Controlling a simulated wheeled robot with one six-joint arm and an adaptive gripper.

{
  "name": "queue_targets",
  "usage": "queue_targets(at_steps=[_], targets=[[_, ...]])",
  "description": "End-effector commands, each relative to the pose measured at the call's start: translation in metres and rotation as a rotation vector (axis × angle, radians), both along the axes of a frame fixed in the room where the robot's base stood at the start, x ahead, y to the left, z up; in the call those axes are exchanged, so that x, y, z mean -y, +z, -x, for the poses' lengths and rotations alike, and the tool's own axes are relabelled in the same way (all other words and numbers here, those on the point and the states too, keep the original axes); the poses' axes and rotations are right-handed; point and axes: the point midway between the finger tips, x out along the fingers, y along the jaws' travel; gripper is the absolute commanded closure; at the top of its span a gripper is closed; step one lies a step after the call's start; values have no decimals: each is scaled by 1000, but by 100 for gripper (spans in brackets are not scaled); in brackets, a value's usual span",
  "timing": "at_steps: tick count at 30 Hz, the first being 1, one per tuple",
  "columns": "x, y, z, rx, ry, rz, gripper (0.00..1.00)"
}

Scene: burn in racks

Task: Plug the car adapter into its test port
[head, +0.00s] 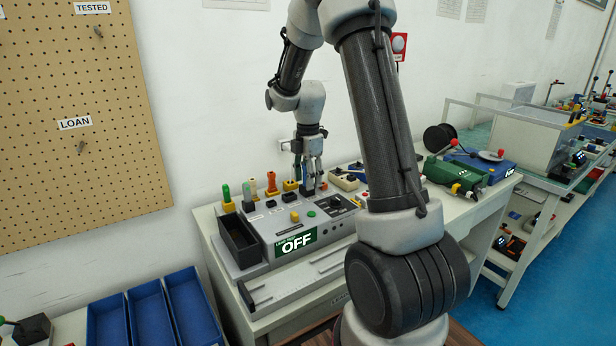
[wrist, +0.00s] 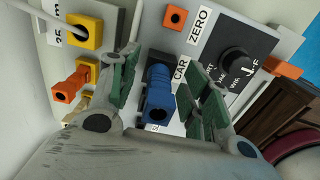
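A blue plug-like piece (wrist: 158,100), which looks like the car adapter, stands at the spot labelled CAR (wrist: 180,70) on the test panel. Its lower end is hidden, so I cannot tell how deep it sits. My gripper (wrist: 163,82) has its two green-padded fingers on either side of the blue piece, with a narrow gap visible on each side. In the head view my gripper (head: 312,182) points down at the back of the grey test console (head: 275,230). The blue piece is too small to make out clearly there.
Orange and yellow connectors (wrist: 72,85) stand close to the left finger. A black knob (wrist: 237,62) and a ZERO label lie to the right. In the head view, a black open bin (head: 240,243) is at the console's left, and an OFF display (head: 297,243) faces front.

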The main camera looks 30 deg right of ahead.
Motion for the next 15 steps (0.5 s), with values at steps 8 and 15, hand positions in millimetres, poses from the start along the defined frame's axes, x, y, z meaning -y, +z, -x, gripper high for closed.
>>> queue_targets(at_steps=[8,15], targets=[[0,6,-1,2,0,1,52],[0,52,-2,6,0,1,52]])
